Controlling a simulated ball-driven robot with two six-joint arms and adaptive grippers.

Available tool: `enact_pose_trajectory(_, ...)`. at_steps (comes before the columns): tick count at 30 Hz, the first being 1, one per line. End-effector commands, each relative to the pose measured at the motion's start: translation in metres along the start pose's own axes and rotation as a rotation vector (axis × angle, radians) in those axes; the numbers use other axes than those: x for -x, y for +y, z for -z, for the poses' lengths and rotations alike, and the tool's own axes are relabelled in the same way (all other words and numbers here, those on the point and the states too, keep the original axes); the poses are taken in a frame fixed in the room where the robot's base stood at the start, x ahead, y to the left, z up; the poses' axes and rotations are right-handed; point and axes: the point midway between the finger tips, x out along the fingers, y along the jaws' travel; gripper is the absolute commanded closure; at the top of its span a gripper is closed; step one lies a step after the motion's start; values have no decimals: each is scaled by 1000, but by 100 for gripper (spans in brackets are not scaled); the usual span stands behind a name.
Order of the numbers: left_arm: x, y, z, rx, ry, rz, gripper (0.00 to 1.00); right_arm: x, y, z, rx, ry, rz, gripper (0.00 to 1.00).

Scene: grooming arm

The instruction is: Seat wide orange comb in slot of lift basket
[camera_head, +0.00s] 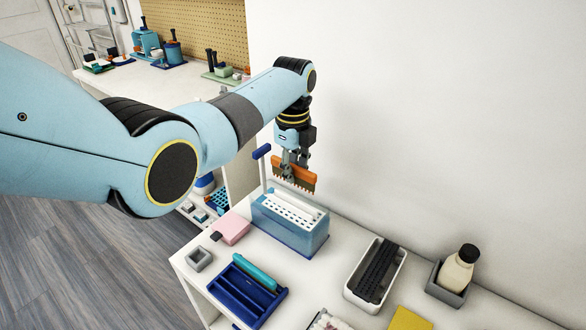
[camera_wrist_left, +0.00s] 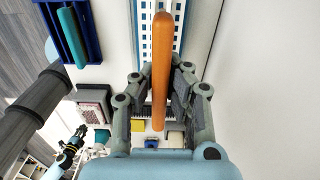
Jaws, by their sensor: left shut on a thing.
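The wide orange comb (camera_head: 295,175) is held in my left gripper (camera_head: 292,162), teeth down, above the blue lift basket. The left gripper is shut on the comb's upper part. The lift basket (camera_head: 290,235) is a blue box with a white slotted top and a tall handle at its left end; it stands on the white table. In the left wrist view the orange comb (camera_wrist_left: 162,70) lies between the fingers (camera_wrist_left: 160,90), with the blue and white basket (camera_wrist_left: 197,35) below it. The comb is apart from the basket top in the head view.
A blue tray (camera_head: 230,300) with a teal roller, a small grey box (camera_head: 199,258) and a pink block (camera_head: 232,226) lie left of and before the basket. A white bin with black combs (camera_head: 358,297) and a bottle (camera_head: 459,268) stand to the right. The wall is close behind.

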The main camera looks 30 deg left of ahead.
Motion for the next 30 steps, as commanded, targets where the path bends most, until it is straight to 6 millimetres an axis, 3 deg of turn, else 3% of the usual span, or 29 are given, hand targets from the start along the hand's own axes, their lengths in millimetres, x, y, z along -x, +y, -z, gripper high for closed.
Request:
enact_pose_trajectory(12,-41,0,0,0,0,0,100,-29,-2,-8,0,-8,0,100)
enact_pose_trajectory(30,-44,0,0,0,0,0,100,-30,-4,-7,-1,-6,2,100)
